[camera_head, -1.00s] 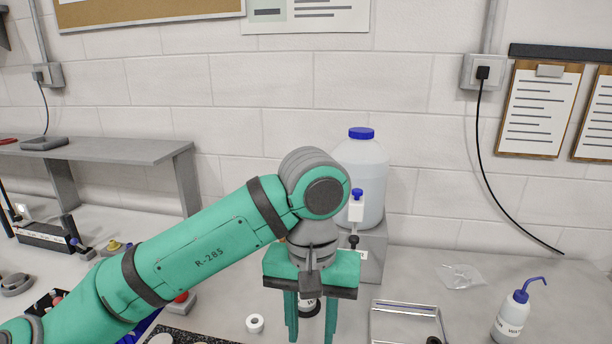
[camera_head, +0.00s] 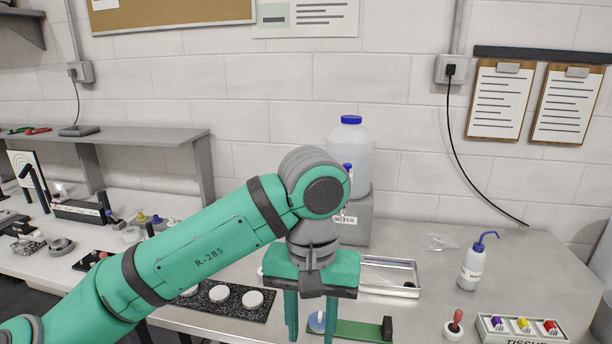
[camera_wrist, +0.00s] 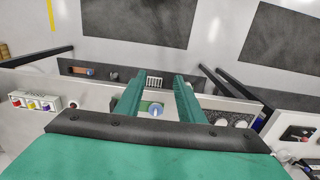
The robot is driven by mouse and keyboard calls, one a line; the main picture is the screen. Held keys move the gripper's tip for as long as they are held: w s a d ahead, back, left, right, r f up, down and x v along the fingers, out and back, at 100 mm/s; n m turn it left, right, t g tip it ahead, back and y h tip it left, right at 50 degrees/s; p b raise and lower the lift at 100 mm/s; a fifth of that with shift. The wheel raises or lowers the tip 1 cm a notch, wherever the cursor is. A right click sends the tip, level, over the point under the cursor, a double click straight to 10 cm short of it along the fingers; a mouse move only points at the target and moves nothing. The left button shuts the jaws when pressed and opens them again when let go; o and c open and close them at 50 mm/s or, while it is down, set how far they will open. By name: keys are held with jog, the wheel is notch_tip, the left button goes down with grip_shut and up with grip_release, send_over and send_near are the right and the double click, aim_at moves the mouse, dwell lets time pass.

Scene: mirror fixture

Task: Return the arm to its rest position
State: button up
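My gripper (camera_head: 311,322) hangs from my bent green arm, fingers down, in the lower middle of the head view. Its two fingers are apart with no object held between them. In the wrist view, my gripper (camera_wrist: 158,82) also shows two separated fingers. A pale blue round piece (camera_wrist: 157,111) on a green strip shows below and beyond the gap. In the head view the green strip (camera_head: 357,330) lies on the bench behind the fingers, partly hidden by them.
The grey bench (camera_head: 415,285) carries a black mat with white discs (camera_head: 223,294), a shallow metal tray (camera_head: 385,291), a wash bottle (camera_head: 473,264), a red-topped stamp (camera_head: 453,325) and a tissue box (camera_head: 512,328). A large white jug (camera_head: 350,150) stands behind my gripper.

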jog(key=w+d+f+t+h, duration=0.2)
jog(key=w+d+t+h, duration=0.15)
jog(key=d+h, duration=0.55)
jog(key=w+d+f+t+h, duration=0.2)
jog(key=w+d+h, duration=0.25)
jog(key=d, duration=0.75)
notch_tip(320, 180, down, 5)
jog(key=w+n+t+h, duration=0.1)
jog(key=w+n+t, duration=0.1)
jog(key=n+t, duration=0.3)
jog(key=s+a+f+n+t+y, duration=0.3)
jog(key=s+a+f+y, duration=0.25)
jog(key=f, duration=0.45)
jog(key=s+a+f+n+t+y, duration=0.25)
jog(key=s+a+f+y, duration=0.3)
jog(key=f, duration=0.45)
jog(key=s+a+f+m+y, duration=0.1)
jog(key=s+a+m, duration=0.3)
jog(key=s, duration=0.9)
jog(key=s+a+f+m+y, duration=0.2)
jog(key=s+a+f+m, duration=0.2)
jog(key=s, duration=0.9)
jog(key=a, duration=0.2)
jog(key=shift+s+a+g, duration=0.3)
jog(key=shift+a, duration=0.1)
